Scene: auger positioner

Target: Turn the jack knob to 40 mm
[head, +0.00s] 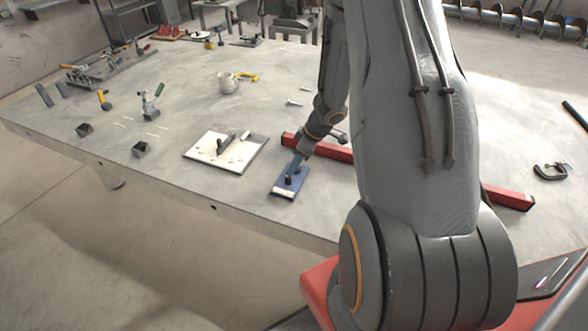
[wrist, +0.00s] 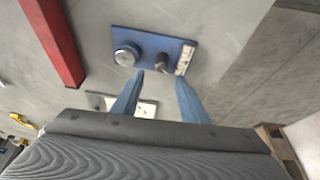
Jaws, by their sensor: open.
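A blue base plate (head: 280,190) lies on the table near its front edge, and it also shows in the wrist view (wrist: 143,42). On it are a round silver-topped knob (wrist: 126,55) and a smaller dark upright post (wrist: 162,63). A white marked strip (wrist: 184,60) lies at one end; its marks are too small to read. I cannot tell which part is the jack knob. My gripper (wrist: 160,78) is open and empty, with its two blue fingers pointing at the plate. The post shows just beyond the gap between the fingertips. My gripper (head: 294,168) partly hides the plate in the head view.
A red bar (head: 330,149) lies behind the plate and passes behind my arm. A white board with a clamp (head: 210,154) lies left of it. A mug (head: 228,83) and several tools stand farther back. A C-clamp (head: 551,171) lies at right.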

